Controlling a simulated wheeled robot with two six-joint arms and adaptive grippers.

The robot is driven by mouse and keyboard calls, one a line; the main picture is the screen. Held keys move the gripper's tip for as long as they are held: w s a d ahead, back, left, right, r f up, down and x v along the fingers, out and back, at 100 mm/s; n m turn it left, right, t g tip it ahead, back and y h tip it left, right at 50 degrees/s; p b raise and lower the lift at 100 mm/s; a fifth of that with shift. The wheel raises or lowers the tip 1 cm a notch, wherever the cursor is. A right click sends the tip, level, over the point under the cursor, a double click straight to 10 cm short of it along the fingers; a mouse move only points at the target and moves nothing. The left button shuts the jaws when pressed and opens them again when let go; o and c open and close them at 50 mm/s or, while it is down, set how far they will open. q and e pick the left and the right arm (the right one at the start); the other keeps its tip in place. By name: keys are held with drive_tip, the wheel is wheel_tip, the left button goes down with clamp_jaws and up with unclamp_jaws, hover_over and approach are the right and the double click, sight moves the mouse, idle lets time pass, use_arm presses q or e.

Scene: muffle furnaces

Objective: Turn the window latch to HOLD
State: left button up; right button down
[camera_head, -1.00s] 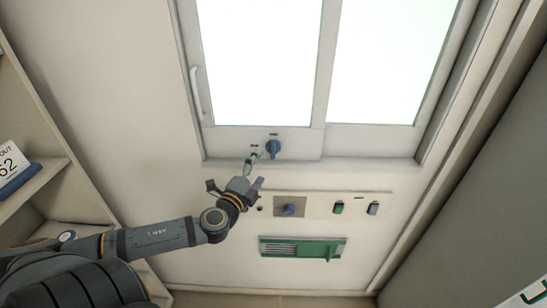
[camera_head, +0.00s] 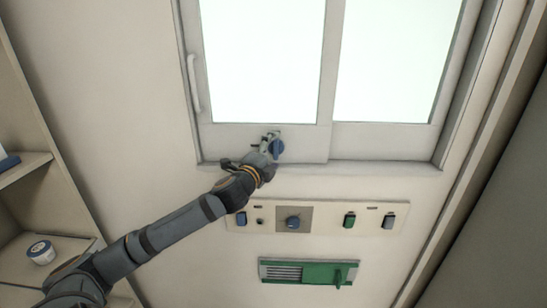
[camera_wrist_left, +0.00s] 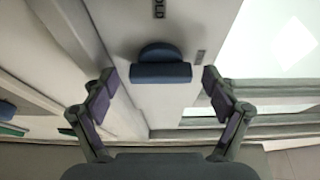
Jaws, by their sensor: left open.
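My left gripper (camera_head: 269,145) is at the latch in the head view. In the wrist view its two fingers (camera_wrist_left: 157,84) are open, one on each side of the latch, with gaps between. My right gripper is not in view.
A green vent (camera_head: 300,272) with a handle is lower. Shelves (camera_head: 28,170) stand at the left, with a small round jar (camera_head: 41,252).

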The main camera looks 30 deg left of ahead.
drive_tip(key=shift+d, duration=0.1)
